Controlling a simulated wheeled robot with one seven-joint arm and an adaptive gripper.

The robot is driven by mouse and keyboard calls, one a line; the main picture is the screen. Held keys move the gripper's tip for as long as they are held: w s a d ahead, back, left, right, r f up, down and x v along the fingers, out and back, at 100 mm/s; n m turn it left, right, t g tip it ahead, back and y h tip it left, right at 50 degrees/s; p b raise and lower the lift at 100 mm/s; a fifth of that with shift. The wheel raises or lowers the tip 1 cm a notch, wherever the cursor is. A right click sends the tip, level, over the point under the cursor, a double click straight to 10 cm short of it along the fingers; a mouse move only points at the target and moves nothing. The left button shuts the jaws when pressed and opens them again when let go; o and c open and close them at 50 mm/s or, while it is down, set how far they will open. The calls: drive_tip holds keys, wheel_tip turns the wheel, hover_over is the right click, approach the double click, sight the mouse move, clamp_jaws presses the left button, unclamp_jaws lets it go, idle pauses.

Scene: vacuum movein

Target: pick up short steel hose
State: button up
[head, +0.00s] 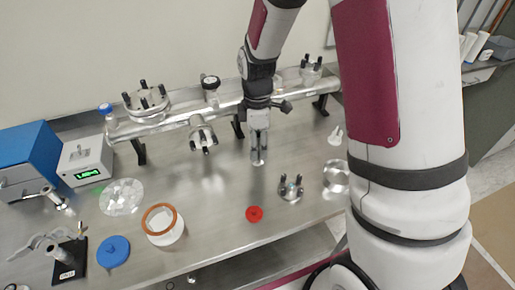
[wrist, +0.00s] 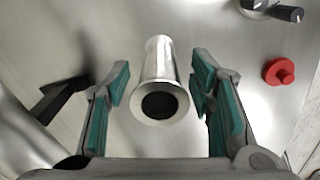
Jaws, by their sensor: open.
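The short steel hose (wrist: 160,65) is a shiny tube with a flared, dark open end facing the camera in the wrist view. In the head view it is a small steel piece (head: 258,160) on the table, just below my gripper. My gripper (wrist: 163,90) is open, with its green-padded fingers on either side of the hose and visible gaps on both sides. In the head view my gripper (head: 258,132) points down over the table, and the hose's upper part is hard to make out against it.
A long steel manifold (head: 175,122) on black supports runs behind. A red cap (head: 254,213), a flange with black knobs (head: 291,187) and an orange-rimmed ring (head: 162,222) lie in front. A gauge box (head: 85,163) stands left. Bare table surrounds the hose.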

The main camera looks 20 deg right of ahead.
drive_tip(key=shift+f, duration=0.7)
clamp_jaws()
drive_tip(key=shift+r, duration=0.15)
